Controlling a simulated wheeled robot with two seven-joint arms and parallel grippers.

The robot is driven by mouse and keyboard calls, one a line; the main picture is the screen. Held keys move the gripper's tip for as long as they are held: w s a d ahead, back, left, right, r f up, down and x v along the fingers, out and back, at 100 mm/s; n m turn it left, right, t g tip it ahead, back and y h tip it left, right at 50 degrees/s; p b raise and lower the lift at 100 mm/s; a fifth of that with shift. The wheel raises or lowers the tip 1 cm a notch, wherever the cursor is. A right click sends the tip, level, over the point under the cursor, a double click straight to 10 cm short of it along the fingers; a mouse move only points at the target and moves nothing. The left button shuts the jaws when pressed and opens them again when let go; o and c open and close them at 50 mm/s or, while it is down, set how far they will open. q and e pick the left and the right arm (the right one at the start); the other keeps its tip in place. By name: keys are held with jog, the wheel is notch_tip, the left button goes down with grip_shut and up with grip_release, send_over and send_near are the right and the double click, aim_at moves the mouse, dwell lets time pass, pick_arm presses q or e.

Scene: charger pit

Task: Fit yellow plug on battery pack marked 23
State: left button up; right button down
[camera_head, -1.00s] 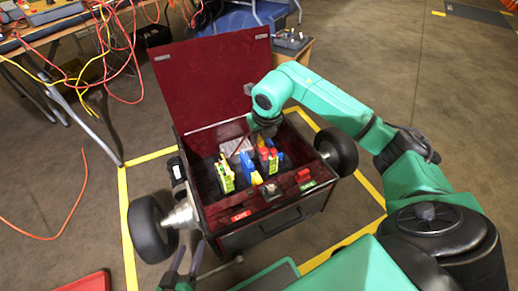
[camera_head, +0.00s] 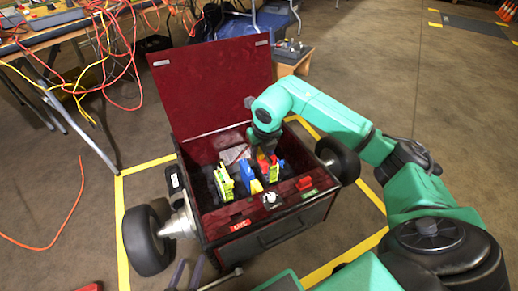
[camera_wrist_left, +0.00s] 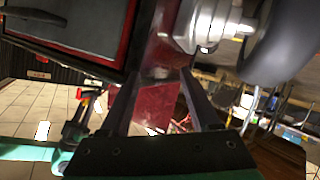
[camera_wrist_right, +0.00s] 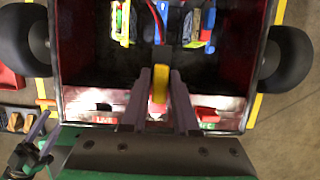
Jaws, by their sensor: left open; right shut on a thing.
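My right gripper (camera_head: 265,150) reaches into the open red box. In the right wrist view its fingers (camera_wrist_right: 160,112) are closed around a yellow plug (camera_wrist_right: 160,80). Two packs with yellow-green faces stand in the box, a left one (camera_head: 223,181) and a right one (camera_head: 274,171); they also show at the top of the right wrist view, left (camera_wrist_right: 122,22) and right (camera_wrist_right: 207,25). A blue part (camera_head: 246,172) stands between them. I cannot read the number 23 on either pack. My left gripper (camera_head: 186,274) is open and empty, low in front of the box.
The red box (camera_head: 270,238) has a raised lid (camera_head: 210,95), a front ledge with switches and labels, and wheels at left (camera_head: 148,240) and right (camera_head: 340,160). A cable-covered table (camera_head: 60,45) stands at the back left. Floor is free at right.

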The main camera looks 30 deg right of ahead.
pick_arm(q)
jog(key=w+a+r+t+h+b, duration=0.1)
jog(key=w+r+t+b, duration=0.1)
jog(key=w+r+t, duration=0.35)
jog(key=w+r+t+b, duration=0.2)
jog(key=w+r, duration=0.4)
jog(key=r, duration=0.5)
jog(key=a+r+m+t+h+b, duration=0.1)
jog(key=r+t, duration=0.5)
jog(key=r, duration=1.4)
jog(key=shift+s+a+r+m+h+b, duration=0.4)
jog(key=shift+a+m+h, duration=0.4)
jog(key=shift+a+h, duration=0.3)
pick_arm(e)
notch_tip(320, 180, down, 9)
jog(key=shift+f, duration=0.15)
